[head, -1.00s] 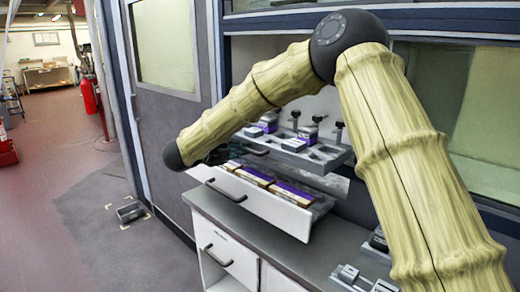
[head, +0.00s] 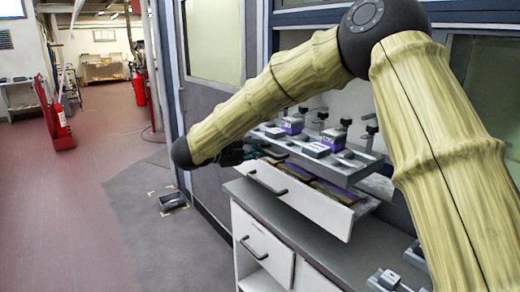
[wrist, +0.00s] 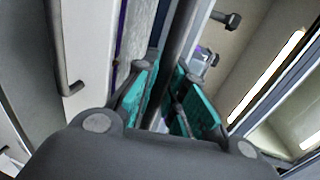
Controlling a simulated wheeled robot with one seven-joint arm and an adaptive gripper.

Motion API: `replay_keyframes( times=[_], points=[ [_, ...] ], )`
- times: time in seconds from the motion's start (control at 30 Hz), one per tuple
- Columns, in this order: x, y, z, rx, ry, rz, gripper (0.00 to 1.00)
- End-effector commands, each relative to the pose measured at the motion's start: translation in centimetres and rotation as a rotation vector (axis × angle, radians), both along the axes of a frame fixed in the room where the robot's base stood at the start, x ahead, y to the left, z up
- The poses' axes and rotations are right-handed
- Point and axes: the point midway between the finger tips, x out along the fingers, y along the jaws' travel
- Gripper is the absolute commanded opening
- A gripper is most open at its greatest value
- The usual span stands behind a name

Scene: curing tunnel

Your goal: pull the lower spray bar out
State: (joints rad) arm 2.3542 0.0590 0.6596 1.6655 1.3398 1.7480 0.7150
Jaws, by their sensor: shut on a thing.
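My gripper (head: 234,154) is at the left end of the workstation, partly hidden by my arm. In the wrist view its teal fingers (wrist: 165,95) are shut on a dark bar (wrist: 184,35), which runs up the picture. The far end of the bar is hidden. I cannot tell from these frames whether it is the lower spray bar. In the head view a grey rack (head: 352,172) with small boxes and dark knobs juts out beside my gripper. Below it a white drawer (head: 318,212) stands open with flat boxes inside, partly covered by the rack.
The drawer's dark handle (wrist: 68,90) is close to my gripper on the left. A grey counter (head: 300,222) lies below. A small dark object (head: 172,201) is on the floor inside corner marks.

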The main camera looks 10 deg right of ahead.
Motion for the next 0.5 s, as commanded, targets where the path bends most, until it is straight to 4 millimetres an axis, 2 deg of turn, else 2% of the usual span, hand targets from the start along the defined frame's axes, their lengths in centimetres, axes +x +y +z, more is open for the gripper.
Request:
replay_keyframes(
  times=[0.07, 0.1, 0.2, 0.5],
  points=[
    [-0.04, -0.04, -0.17, 0.0, 0.002, -0.001, 0.0],
    [-0.03, -0.03, -0.17, 0.0, 0.002, -0.001, 0.17],
    [-0.02, -0.04, -0.14, 0.0, 0.002, 0.0, 0.34],
    [-0.01, 0.01, -0.03, 0.0, 0.0, 0.0, 0.34]
  ],
)
